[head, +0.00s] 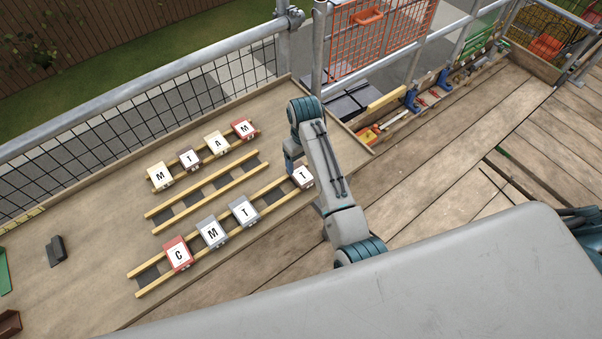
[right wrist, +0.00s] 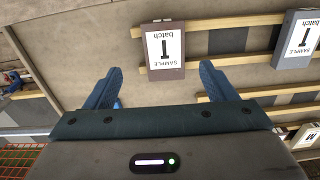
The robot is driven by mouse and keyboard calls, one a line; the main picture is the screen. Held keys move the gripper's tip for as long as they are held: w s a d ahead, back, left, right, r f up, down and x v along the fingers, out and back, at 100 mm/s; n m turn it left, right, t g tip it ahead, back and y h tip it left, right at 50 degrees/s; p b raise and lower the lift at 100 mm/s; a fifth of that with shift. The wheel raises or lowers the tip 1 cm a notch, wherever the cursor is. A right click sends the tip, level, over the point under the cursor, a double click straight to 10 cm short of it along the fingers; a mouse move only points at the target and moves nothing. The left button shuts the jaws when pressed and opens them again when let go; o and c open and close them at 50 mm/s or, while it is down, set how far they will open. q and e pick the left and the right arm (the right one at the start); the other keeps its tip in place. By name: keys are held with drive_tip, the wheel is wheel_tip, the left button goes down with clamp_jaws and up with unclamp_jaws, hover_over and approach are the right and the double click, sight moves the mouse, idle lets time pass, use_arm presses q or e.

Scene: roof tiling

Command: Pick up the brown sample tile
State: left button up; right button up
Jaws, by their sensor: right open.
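A brown tile with a white label marked T (head: 303,176) sits at the right end of the front batten rack (head: 285,187). In the right wrist view this brown tile (right wrist: 178,72) lies just beyond and between my fingertips, with its label reading SAMPLE, T, batch. My right gripper (head: 291,163) hangs close beside the tile in the head view, partly hidden by its own arm. In the right wrist view my right gripper (right wrist: 160,68) is open, with its two blue fingers apart and nothing held between them. My left gripper is not in view.
The front rack also holds a red C tile (head: 178,254), a grey M tile (head: 212,232) and a grey T tile (head: 244,210). The back rack holds several tiles, including another brownish T tile (head: 189,159). The middle battens (head: 205,190) are bare. A mesh guardrail (head: 150,120) runs behind.

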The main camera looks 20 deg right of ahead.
sight(302, 174)
drive_tip(key=shift+f, duration=0.7)
drive_tip(key=shift+f+p, duration=0.35)
drive_tip(key=shift+p, duration=0.1)
drive_tip(key=f, duration=0.1)
drive_tip(key=f+p, duration=0.1)
drive_tip(key=f, duration=0.1)
drive_tip(key=shift+s+a+f+p, duration=0.1)
drive_tip(key=shift+a+f+p, duration=0.1)
drive_tip(key=shift+a+p, duration=0.15)
drive_tip(key=shift+f, duration=0.6)
drive_tip(key=c, duration=1.2)
drive_tip(key=shift+o, duration=0.2)
drive_tip(key=shift+r, duration=0.1)
